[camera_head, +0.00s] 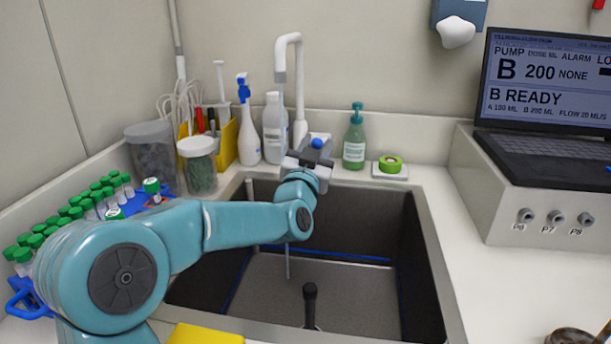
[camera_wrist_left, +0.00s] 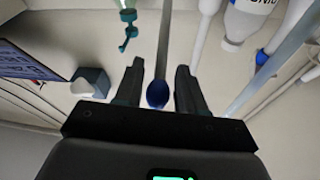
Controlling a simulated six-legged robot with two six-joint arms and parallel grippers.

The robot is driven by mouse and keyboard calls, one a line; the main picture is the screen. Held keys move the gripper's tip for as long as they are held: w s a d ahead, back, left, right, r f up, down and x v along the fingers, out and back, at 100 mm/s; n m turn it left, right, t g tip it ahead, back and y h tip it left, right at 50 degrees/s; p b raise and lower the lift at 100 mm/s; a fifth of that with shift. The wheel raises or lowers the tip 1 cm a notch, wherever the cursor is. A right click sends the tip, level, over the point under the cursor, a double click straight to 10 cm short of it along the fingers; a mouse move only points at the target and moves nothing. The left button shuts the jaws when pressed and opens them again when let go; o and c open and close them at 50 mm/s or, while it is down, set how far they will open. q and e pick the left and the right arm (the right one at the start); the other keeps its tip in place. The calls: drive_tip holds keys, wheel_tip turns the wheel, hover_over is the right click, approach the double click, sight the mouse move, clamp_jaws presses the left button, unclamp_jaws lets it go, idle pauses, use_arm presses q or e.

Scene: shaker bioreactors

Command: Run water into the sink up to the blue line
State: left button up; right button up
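The sink (camera_head: 432,250) is dark-walled with a blue line (camera_head: 345,257) around its inside. A thin pale vertical streak (camera_head: 288,262), which looks like running water, drops from the white gooseneck tap (camera_head: 298,75). I cannot tell how deep any water is. A dark upright post (camera_head: 310,305) stands in the sink. My left gripper (camera_head: 308,160) is over the sink's back edge at the tap's blue knob (camera_head: 318,143). In the left wrist view the blue knob (camera_wrist_left: 157,95) sits between my left gripper's open fingers (camera_wrist_left: 160,82), with gaps showing. My right gripper is out of view.
Green-capped tubes (camera_head: 75,212), jars (camera_head: 200,170) and a spray bottle (camera_head: 246,135) crowd the left. A laptop (camera_head: 545,95) reads "B READY" at right. The right counter front is mostly clear.

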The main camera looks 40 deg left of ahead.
use_arm(q)
drive_tip(key=v, duration=1.3)
drive_tip(key=shift+b, duration=0.45)
